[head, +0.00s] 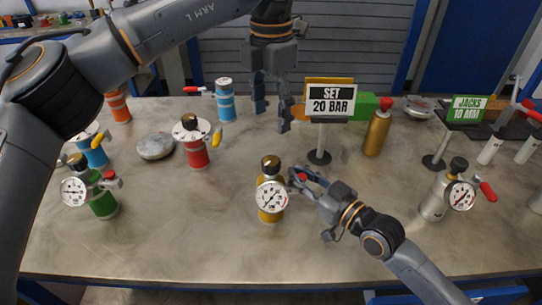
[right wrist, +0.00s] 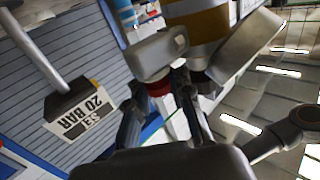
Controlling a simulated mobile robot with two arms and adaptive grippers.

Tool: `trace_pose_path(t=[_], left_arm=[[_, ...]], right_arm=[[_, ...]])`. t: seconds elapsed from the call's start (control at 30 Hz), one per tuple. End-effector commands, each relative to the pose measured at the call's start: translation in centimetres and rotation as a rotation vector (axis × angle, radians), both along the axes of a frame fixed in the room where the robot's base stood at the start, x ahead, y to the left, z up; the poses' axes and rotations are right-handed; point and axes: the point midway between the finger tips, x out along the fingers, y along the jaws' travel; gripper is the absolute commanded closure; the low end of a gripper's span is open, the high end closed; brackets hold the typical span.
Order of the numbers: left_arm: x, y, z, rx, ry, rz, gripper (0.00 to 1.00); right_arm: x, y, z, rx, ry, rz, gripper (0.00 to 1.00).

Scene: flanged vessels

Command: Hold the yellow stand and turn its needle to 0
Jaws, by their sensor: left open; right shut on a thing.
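The yellow stand (head: 268,215) stands upright on the table, near the middle of the head view, with a dark-topped knob (head: 270,162) above. Its round white gauge (head: 272,196) faces me; the needle is too small to read surely. My right gripper (head: 304,180) is shut at the right side of the stand, on what looks like its red handle. In the right wrist view the stand's yellow body (right wrist: 200,25) and a red part (right wrist: 158,87) show close to the fingers. My left gripper (head: 271,108) is open and empty, pointing down, beyond and above the stand.
A "SET 20 BAR" sign (head: 330,97) stands behind right, near a gold cylinder (head: 376,134). A red vessel (head: 195,153) is at left, a green one (head: 103,203) farther left, a silver one (head: 432,207) at right. The front table is mostly clear.

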Motion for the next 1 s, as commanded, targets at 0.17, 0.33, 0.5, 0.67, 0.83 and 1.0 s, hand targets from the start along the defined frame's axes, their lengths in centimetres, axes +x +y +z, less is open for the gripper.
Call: trace_pose_path(t=[0.17,0.33,0.5,0.67,0.83,1.0], left_arm=[[-0.1,0.1,-3.0,0.002,0.005,-0.002,0.39],[-0.1,0.1,-6.5,0.001,0.004,0.0,0.39],[0.0,0.1,-9.3,0.0,0.003,0.002,0.39],[0.0,0.1,-10.9,0.001,0.002,0.002,0.39],[0.0,0.0,-11.4,-0.001,0.0,0.002,0.39],[0.0,0.0,-11.4,-0.001,0.001,0.002,0.39]], right_arm=[[0.0,0.1,0.0,0.0,0.001,0.001,1.0],[0.0,0.1,0.0,0.001,0.001,0.001,1.0],[0.0,0.1,0.0,0.001,0.001,0.001,1.0],[0.0,0.0,0.0,0.001,0.001,0.001,1.0],[0.0,0.0,0.0,0.001,0.001,0.001,1.0],[0.0,0.0,0.0,0.001,0.001,0.001,1.0]])
